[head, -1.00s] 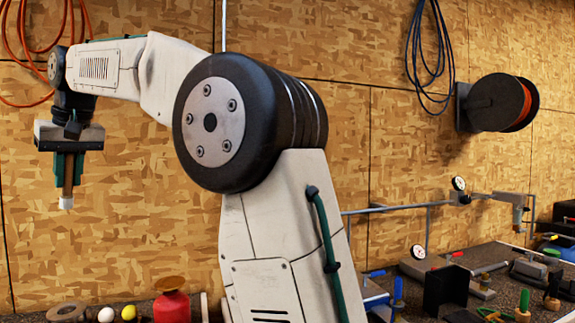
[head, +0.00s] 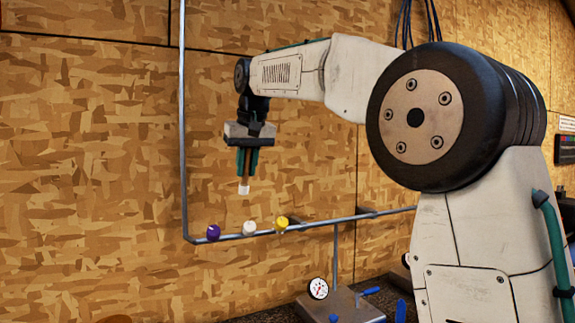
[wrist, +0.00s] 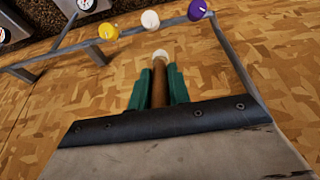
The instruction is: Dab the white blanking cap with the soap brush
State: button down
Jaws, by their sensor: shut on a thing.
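My gripper (head: 246,163) is shut on the soap brush, which has a brown handle and a white tip (head: 244,190) pointing down in the head view. The wrist view shows the brush (wrist: 159,85) between my green fingers. The white blanking cap (head: 249,227) sits on a grey pipe, between a purple cap (head: 213,232) and a yellow cap (head: 281,223). In the head view the brush tip appears above the white cap with a gap between them. In the wrist view the white cap (wrist: 150,20) appears just beyond the brush tip.
The grey pipe (head: 310,225) runs along the wall and bends upward at the left. A post joins it to a base (head: 340,303) with a pressure gauge (head: 318,288) and blue handles. The wall left of the pipe is bare.

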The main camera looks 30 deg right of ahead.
jog(key=shift+d+f, duration=0.1)
jog(key=shift+d, duration=0.25)
jog(key=shift+d+f, duration=0.1)
jog(key=shift+f, duration=2.8)
jog(key=shift+f, duration=0.4)
jog(key=shift+r, duration=3.55)
